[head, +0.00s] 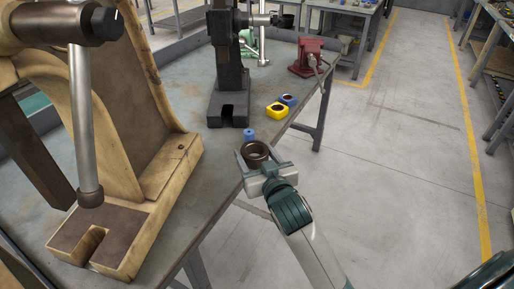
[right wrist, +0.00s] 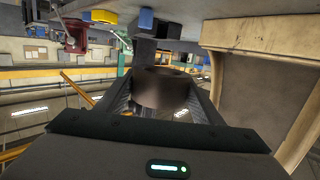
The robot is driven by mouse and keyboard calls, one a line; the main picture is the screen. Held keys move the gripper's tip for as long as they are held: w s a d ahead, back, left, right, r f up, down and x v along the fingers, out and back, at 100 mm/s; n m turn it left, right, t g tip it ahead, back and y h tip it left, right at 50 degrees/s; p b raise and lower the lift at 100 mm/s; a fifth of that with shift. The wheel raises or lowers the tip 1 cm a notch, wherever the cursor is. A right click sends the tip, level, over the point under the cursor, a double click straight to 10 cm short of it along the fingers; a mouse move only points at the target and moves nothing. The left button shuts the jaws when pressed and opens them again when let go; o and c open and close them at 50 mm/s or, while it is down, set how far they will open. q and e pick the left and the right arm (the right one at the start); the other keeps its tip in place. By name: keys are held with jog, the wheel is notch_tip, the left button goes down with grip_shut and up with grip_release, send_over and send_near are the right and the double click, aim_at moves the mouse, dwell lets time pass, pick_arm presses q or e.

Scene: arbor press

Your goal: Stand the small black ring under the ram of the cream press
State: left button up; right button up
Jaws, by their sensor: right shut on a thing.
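The cream press (head: 115,130) stands at the left of the bench, with its dark ram (head: 38,150) above a slotted base plate (head: 100,236). My right gripper (head: 256,158) is shut on the small black ring (head: 256,149), near the bench's right edge and to the right of the press. In the right wrist view the ring (right wrist: 162,88) sits between the two fingers. The cream press (right wrist: 262,70) shows there at the right. My left gripper is not seen in either view.
A dark press (head: 229,75) stands further back on the bench (head: 215,150). A blue cylinder (head: 249,134), a yellow block (head: 277,110), a blue block (head: 289,99) and a red vise (head: 308,57) lie along the right edge. Open floor (head: 400,150) is at the right.

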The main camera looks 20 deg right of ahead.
aim_at(251, 166)
jog(key=shift+n+y, duration=0.4)
jog(key=shift+y, duration=0.2)
jog(key=s+a+r, duration=0.1)
jog(key=s, duration=0.1)
jog(key=s+a+r, duration=0.1)
jog(key=s, duration=0.1)
jog(key=s+a+r, duration=0.1)
jog(key=s, duration=0.2)
jog(key=shift+a+r, duration=0.15)
jog(key=shift+a, duration=0.2)
